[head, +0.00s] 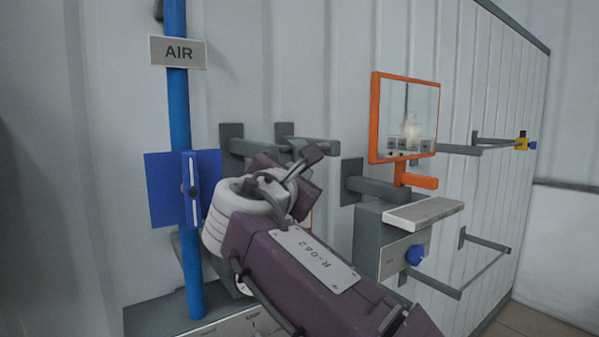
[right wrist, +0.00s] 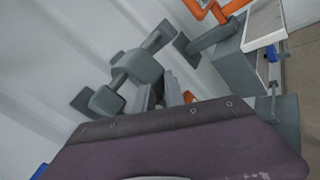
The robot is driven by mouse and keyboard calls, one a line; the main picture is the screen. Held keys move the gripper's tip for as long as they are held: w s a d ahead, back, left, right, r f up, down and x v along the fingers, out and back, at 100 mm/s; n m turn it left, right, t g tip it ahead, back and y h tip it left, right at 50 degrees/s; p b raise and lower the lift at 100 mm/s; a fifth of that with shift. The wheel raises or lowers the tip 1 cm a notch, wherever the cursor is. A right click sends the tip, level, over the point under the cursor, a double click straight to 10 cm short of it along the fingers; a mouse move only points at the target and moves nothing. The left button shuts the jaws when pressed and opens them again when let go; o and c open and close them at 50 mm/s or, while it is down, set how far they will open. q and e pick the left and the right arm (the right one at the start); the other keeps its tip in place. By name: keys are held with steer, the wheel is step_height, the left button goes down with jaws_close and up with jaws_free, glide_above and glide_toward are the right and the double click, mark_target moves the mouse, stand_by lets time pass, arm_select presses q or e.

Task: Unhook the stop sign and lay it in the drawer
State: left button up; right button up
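I do not make out the stop sign in either view. A small red-orange edge (head: 308,222) shows behind my right arm in the head view, but I cannot tell what it belongs to. My right gripper (head: 305,160) is in front of the grey wall hooks (head: 322,145). Whether its fingers are apart or hold something is unclear. In the right wrist view the gripper (right wrist: 160,92) is mostly hidden by my purple wrist. A grey box (head: 368,240) with a blue knob (head: 414,254) is right of my arm; I cannot tell if it is the drawer. My left gripper is out of view.
An orange-framed mirror (head: 374,120) stands above a light shelf (head: 423,213). A blue pipe (head: 176,110) with an AIR sign (head: 178,52) and a blue plate (head: 165,190) is at left. Grey rails stick out at right (head: 485,240). The upper wall is bare.

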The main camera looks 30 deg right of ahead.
steer(key=shift+w+d+f, duration=0.15)
steer(key=shift+w+d, duration=0.1)
steer(key=shift+d, duration=0.15)
jaws_close()
steer(key=shift+o, duration=2.2)
jaws_free()
steer(key=shift+s+a, duration=0.1)
steer(key=shift+o, duration=0.9)
steer(key=shift+a, duration=0.1)
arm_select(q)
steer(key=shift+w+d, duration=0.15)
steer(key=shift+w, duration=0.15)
arm_select(e)
steer(key=shift+w, duration=0.25)
